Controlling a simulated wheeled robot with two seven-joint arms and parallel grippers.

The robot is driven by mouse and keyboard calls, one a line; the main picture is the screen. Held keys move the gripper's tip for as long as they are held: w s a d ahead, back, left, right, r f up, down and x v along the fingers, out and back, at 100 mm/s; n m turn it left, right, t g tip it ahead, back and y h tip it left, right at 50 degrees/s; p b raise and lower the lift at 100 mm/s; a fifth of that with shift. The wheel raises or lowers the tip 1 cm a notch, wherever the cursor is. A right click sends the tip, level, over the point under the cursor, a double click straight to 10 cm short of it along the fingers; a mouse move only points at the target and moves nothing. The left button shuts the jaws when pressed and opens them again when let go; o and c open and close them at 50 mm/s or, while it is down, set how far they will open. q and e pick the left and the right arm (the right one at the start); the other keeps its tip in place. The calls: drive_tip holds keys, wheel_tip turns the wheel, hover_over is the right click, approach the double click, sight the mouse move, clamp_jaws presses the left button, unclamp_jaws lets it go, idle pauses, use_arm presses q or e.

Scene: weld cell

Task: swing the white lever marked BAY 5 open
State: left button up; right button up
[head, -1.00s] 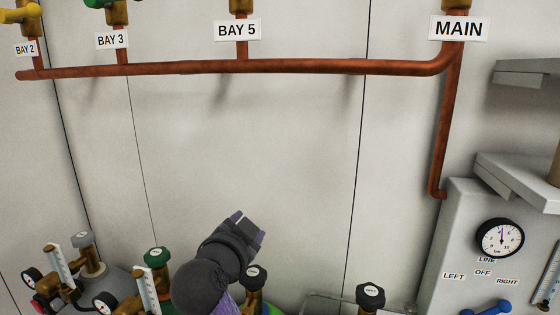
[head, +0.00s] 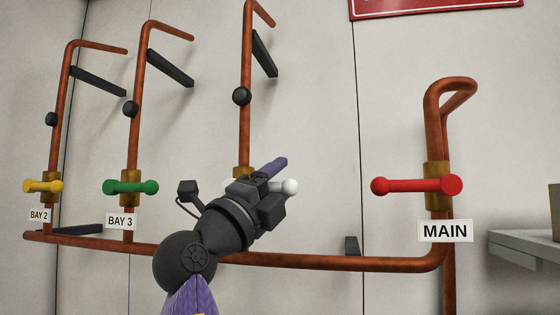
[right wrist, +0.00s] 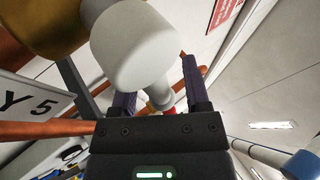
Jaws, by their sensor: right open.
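The white lever (head: 290,187) is on the brass valve (head: 242,172) of the third riser from the left. The fingers are open, one on each side of the lever; contact cannot be told. Part of the sign (right wrist: 38,108) shows at left. My left gripper is not in view.
A yellow lever (head: 43,186) and a green lever (head: 131,187) are to the left, a red lever (head: 415,186) at MAIN to the right. A copper header pipe (head: 330,263) runs below. A grey shelf (head: 525,245) juts out at right. The wall between white and red levers is clear.

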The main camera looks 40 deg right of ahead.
drive_tip(key=shift+w+d, duration=0.15)
drive_tip(key=shift+d, duration=0.1)
clamp_jaws()
idle(1.3)
